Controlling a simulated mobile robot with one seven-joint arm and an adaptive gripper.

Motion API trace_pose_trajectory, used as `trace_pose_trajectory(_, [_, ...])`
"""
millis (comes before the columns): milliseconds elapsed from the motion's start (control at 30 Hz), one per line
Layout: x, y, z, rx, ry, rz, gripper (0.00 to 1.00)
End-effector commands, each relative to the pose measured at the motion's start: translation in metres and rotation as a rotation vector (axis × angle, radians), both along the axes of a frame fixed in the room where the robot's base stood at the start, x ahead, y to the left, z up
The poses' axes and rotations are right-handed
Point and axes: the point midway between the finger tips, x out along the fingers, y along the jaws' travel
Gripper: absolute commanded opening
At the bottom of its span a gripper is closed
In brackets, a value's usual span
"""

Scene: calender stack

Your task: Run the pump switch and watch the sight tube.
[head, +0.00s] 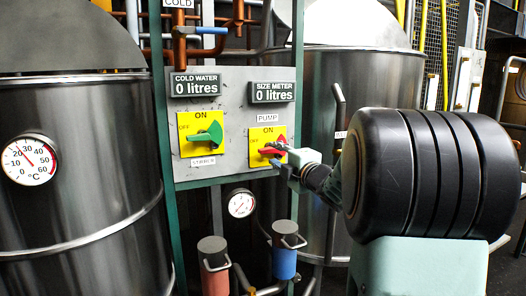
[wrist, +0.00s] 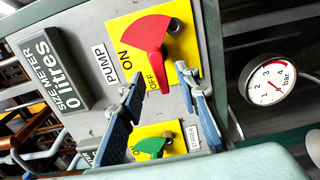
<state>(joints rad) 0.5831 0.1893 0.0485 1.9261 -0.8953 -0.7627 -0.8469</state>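The red pump switch (head: 274,149) sits on a yellow ON/OFF plate on the grey panel, under the PUMP label. Its lever points to OFF. In the wrist view the red switch (wrist: 155,43) shows large, its lever tip between my two blue fingers. My gripper (wrist: 160,72) is open, with one finger on each side of the lever and gaps visible. In the head view my gripper (head: 283,158) is at the switch and partly covers it. The size meter (head: 272,92) above reads 0 litres. I cannot make out a sight tube.
A green stirrer switch (head: 207,136) is left of the pump switch, under a cold water meter (head: 196,85) reading 0 litres. Steel tanks stand left (head: 75,200) and right (head: 308,110). A bar gauge (head: 241,203) and pipes are below the panel.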

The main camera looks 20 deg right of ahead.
Motion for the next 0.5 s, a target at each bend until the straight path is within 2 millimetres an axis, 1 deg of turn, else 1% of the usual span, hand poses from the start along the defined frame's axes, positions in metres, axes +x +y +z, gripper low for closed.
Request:
trace_pose_trajectory(33, [0.01,0.001,0.0,0.0,0.0,0.002,0.3])
trace_pose_trajectory(200, [0.035,0.001,0.0,-0.001,0.001,0.001,0.3])
trace_pose_trajectory(333, [0.045,0.002,0.0,0.0,0.0,0.001,0.3])
trace_pose_trajectory(500, [0.05,0.002,0.0,0.0,0.0,0.001,0.3])
